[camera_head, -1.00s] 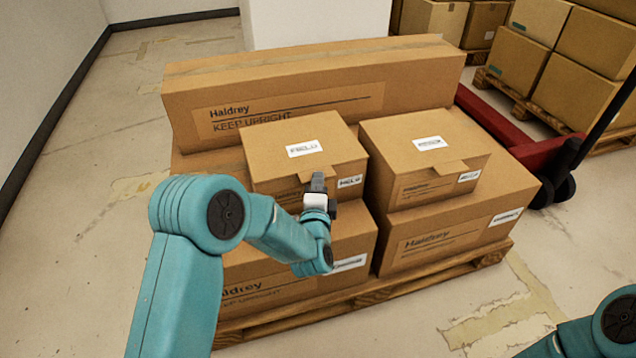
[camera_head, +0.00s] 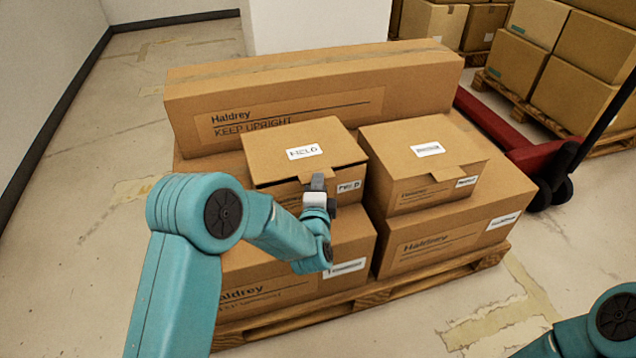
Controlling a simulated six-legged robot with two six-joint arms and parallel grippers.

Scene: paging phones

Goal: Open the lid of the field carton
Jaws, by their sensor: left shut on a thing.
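The field carton (camera_head: 280,194) is a small brown box with a white FIELD label on its lid (camera_head: 275,151) and another on its front. It sits on larger cartons, left of a similar small carton. Its lid is slightly raised at the front, with a dark gap under the front edge. My left gripper (camera_head: 317,183) is at the middle of that front edge, shut on the lid's front tab, which its fingers mostly hide. My right arm shows only as a piece at the bottom right corner; its gripper is out of view.
A second small carton (camera_head: 408,150) with a shut lid stands close to the right. A long carton (camera_head: 420,82) lies behind both. The wooden pallet (camera_head: 420,276) bears the stack. A red pallet jack (camera_head: 500,124) is behind right. The floor at left is clear.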

